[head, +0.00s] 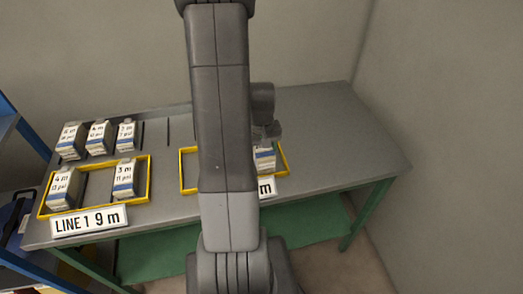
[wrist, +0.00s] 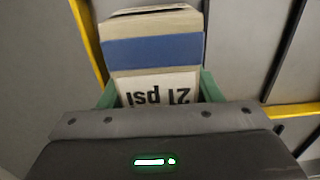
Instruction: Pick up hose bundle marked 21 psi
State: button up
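The hose bundle marked 21 psi (wrist: 153,55) fills the middle of the wrist view. It is a cream block with a blue band, and its label reads upside down. The green fingers of my gripper (wrist: 160,92) lie along both its sides, with no clear gap; whether they press on it I cannot tell. In the head view my gripper (head: 268,131) is just above a white and blue bundle (head: 265,158) in the right yellow frame (head: 284,160). My arm hides the left part of that frame.
A left yellow frame (head: 98,208) holds two bundles, marked 4 m (head: 62,188) and 3 m (head: 125,178). Several more bundles (head: 98,138) stand behind it. A sign (head: 88,221) reads LINE 1 9 m. The table's right side (head: 345,135) is clear, near the wall.

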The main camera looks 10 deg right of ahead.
jog(key=c, duration=1)
jog(key=shift+o, duration=0.2)
jog(key=shift+r, duration=0.15)
